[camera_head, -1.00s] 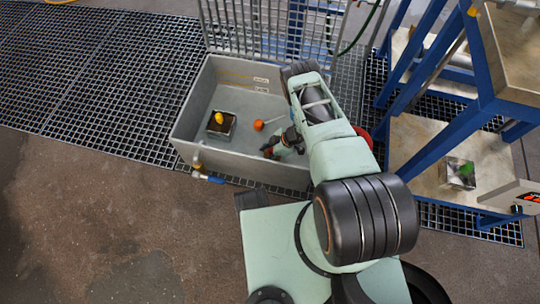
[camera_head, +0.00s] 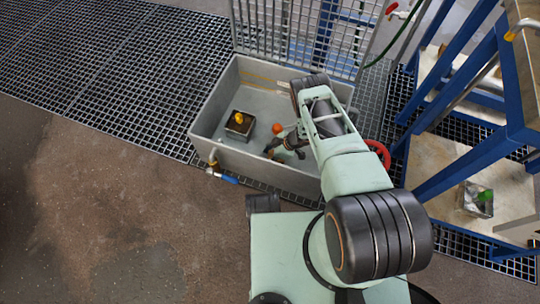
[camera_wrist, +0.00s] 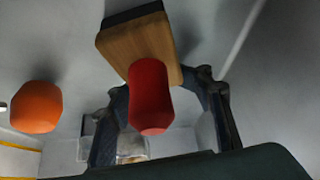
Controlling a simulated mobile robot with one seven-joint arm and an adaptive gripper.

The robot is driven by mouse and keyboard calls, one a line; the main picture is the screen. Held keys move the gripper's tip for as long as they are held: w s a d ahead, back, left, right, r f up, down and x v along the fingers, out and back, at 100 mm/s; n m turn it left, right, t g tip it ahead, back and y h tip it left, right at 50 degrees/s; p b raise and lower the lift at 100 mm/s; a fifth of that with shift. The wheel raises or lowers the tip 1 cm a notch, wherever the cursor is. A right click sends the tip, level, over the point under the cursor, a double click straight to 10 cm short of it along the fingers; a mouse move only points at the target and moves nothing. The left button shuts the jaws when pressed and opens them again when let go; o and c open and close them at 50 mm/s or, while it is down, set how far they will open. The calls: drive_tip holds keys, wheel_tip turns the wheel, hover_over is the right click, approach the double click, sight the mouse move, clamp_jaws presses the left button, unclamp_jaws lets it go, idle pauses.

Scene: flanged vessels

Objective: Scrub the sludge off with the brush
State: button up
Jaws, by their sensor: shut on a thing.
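The brush has a red handle (camera_wrist: 150,97) and a wooden block (camera_wrist: 142,42) with a dark face, seen in the wrist view. My gripper (camera_wrist: 165,90) is shut on the handle, with dark fingers on either side. In the head view my gripper (camera_head: 278,147) is inside the grey tub, right of a square metal vessel (camera_head: 239,126), and apart from it. A yellow knob-like thing (camera_head: 238,118) shows at the vessel's dark brown top. I cannot tell how much of that brown is sludge. My arm hides the tub's right part.
The grey tub (camera_head: 262,176) has raised walls and a mesh panel (camera_head: 290,30) behind. An orange rounded thing (camera_head: 277,128) lies near my gripper; it also shows in the wrist view (camera_wrist: 36,106). At right, a blue-framed stand (camera_head: 450,165) holds another vessel with a green top (camera_head: 477,200).

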drive_tip(key=shift+w+a+f, duration=0.1)
drive_tip(key=shift+a+f, duration=0.05)
drive_tip(key=shift+a, duration=1.2)
drive_tip(key=shift+w+a, duration=0.5)
drive_tip(key=shift+a, duration=0.15)
drive_tip(key=shift+w+a+f, duration=0.1)
drive_tip(key=shift+w+a, duration=0.25)
drive_tip(key=shift+a, duration=0.5)
drive_tip(key=shift+w+a, duration=0.3)
drive_tip(key=shift+a, duration=0.55)
clamp_jaws()
drive_tip(key=shift+s+d+p, duration=0.15)
drive_tip(key=shift+s+d, duration=0.5)
drive_tip(key=shift+d, duration=0.85)
drive_tip(key=shift+s+d+p, duration=0.15)
drive_tip(key=shift+s+d, duration=0.45)
drive_tip(key=shift+d, duration=0.9)
drive_tip(key=shift+s+d+p, duration=0.15)
drive_tip(key=shift+s+d, duration=0.5)
drive_tip(key=shift+d, duration=0.85)
drive_tip(key=p, duration=0.5)
approach(250, 151)
drive_tip(key=s+d, duration=0.1)
drive_tip(key=s+d+r, duration=0.1)
drive_tip(key=s+d, duration=0.1)
drive_tip(key=shift+d+r, duration=0.1)
drive_tip(key=shift+d, duration=0.1)
wheel_tip(250, 151, up, 18)
drive_tip(key=p, duration=1.1)
drive_tip(key=shift+f, duration=0.2)
